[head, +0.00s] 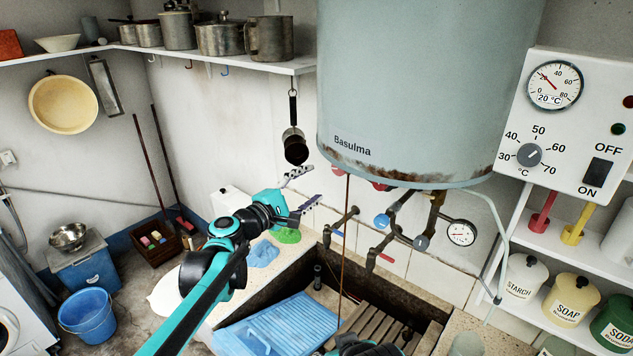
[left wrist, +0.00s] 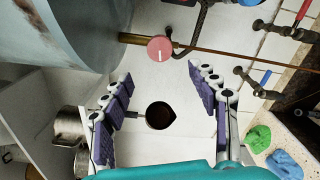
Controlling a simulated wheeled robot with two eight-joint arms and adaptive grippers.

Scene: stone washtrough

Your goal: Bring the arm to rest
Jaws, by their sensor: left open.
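My left arm reaches up from the bottom of the head view over the stone trough's left side. Its gripper (head: 304,188) is open, with its fingers pointing right, below the hanging dark ladle and left of the boiler's taps. In the left wrist view the two fingers (left wrist: 160,76) are spread wide with nothing held between them. The ladle (left wrist: 160,115) shows between them, against the wall behind. A dark and teal part of me shows at the bottom edge of the head view; no right fingers are visible there.
The boiler (head: 420,90) hangs close right of my left gripper, with pipes, taps and a gauge (head: 461,233) below. A thin brown cord or rod drops into the trough (head: 270,310). Blue (head: 263,254) and green (head: 286,236) cloths lie on its rim. A pot shelf (head: 290,66) is above.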

